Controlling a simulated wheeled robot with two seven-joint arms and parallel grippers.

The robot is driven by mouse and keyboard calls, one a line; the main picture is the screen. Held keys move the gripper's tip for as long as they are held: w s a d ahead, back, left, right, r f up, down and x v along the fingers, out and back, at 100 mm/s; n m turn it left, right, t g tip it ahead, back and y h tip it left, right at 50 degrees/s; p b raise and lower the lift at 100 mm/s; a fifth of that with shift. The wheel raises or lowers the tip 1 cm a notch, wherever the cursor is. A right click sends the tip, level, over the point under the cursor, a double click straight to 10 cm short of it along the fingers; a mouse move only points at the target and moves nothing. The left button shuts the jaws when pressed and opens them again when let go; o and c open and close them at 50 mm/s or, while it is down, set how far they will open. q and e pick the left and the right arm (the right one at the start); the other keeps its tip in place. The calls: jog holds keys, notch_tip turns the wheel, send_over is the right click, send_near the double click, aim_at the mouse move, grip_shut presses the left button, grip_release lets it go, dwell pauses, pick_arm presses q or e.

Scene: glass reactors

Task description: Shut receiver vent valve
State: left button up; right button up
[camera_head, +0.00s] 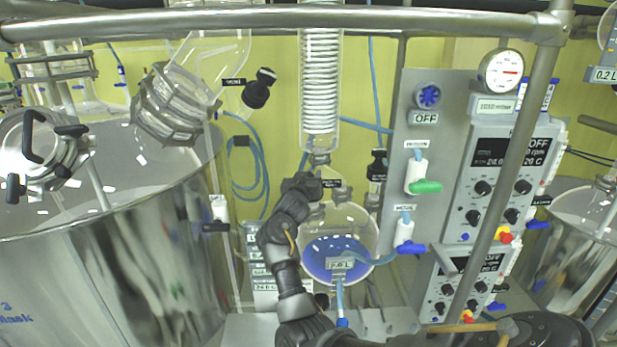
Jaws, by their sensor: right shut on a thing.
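The receiver (356,226) is a round glass vessel with blue liquid in its lower part, below the coiled glass condenser (321,85). My right arm comes up from the bottom right, in front of the receiver's left side. My right gripper (302,186) is at the receiver's top left, just below the condenser outlet. It is shut on the receiver vent valve, whose handle is mostly hidden behind the dark fingers. A small dark label (331,183) sits right beside it, too small to read. My left gripper is not in view.
A large steel vessel (120,270) fills the left. A black valve (258,88) and another black valve (377,165) flank the condenser. A grey panel (421,140) holds green-handled (424,187) and blue-handled (411,248) valves. A steel rail (270,19) crosses the top.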

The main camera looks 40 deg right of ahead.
jog(key=shift+f, duration=0.1)
jog(key=shift+c, duration=0.2)
jog(key=shift+m+g+h+b, duration=0.3)
jog(key=shift+m+g+b, duration=0.2)
jog(key=shift+m+b, duration=0.2)
jog(key=m+g+h+b, duration=0.1)
jog(key=m+g+b, duration=0.3)
jog(key=m+b, duration=0.1)
jog(key=m+g+h+b, duration=0.1)
jog(key=m+g+b, duration=0.2)
jog(key=shift+s+d+f+h, duration=0.1)
jog(key=shift+s+f+h, duration=0.1)
jog(key=shift+s+h, duration=0.15)
jog(key=shift+s+r+m+g+b, duration=0.1)
jog(key=shift+r+m+g+b, duration=0.05)
jog(key=shift+m+g+b, duration=0.65)
jog(key=shift+s+r+m+g, duration=0.1)
jog(key=shift+m+g, duration=0.7)
jog(key=shift+m, duration=0.2)
jog(key=shift+s+m+g+y, duration=0.1)
jog(key=shift+m+g+y, duration=0.35)
jog(key=shift+m+g, duration=0.25)
jog(key=shift+s+m+g+y+p, duration=0.15)
jog(key=shift+m+g+y+p, duration=0.5)
jog(key=shift+m+g, duration=0.8)
jog(key=shift+s+m+g+y, duration=0.1)
jog(key=shift+m+g+y, duration=0.3)
jog(key=shift+m, duration=0.35)
